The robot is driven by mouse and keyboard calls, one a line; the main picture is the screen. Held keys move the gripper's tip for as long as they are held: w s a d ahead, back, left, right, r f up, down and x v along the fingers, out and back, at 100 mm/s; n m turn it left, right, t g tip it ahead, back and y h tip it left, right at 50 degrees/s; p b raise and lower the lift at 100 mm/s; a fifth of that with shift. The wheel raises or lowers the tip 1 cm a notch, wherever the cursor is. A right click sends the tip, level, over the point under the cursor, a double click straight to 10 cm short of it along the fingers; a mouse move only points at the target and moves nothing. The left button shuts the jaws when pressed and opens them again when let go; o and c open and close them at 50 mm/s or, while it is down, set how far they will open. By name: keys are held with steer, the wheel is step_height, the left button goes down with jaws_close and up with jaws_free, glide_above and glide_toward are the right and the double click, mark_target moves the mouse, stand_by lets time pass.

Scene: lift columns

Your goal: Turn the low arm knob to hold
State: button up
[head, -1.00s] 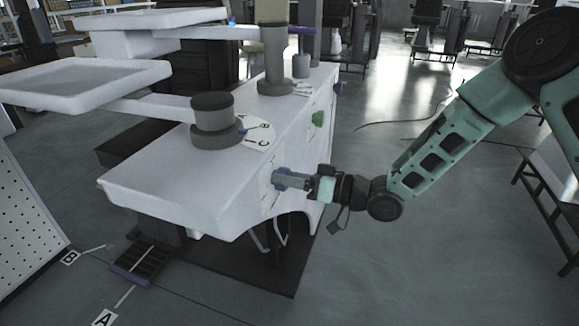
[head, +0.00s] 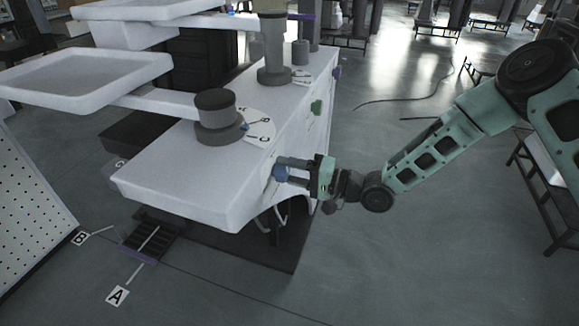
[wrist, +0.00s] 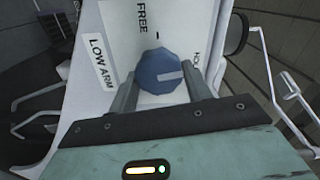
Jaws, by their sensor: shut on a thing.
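The blue faceted knob (wrist: 159,72) sits on the white front panel (wrist: 118,20) beside the label LOW ARM (wrist: 102,64). It also shows in the head view (head: 279,173), on the near end of the white unit. My gripper (wrist: 163,88) is shut on the knob, with one finger on each side of it. It also shows in the head view (head: 283,170). The knob's pale pointer line lies nearly level and points right, toward a label (wrist: 196,60) starting with HO that a finger partly hides. The word FREE (wrist: 143,17) stands above the knob.
A green knob (head: 316,107) and a purple knob (head: 337,74) are farther along the same side. A white tray arm (head: 85,78) extends left from a grey post (head: 216,110) above the unit. Open floor lies to the right.

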steer(key=shift+f+m, duration=0.1)
steer(key=shift+m, duration=1)
steer(key=o, duration=0.9)
steer(key=shift+o, duration=0.2)
steer(key=v, duration=1.7)
steer(key=shift+d, duration=0.2)
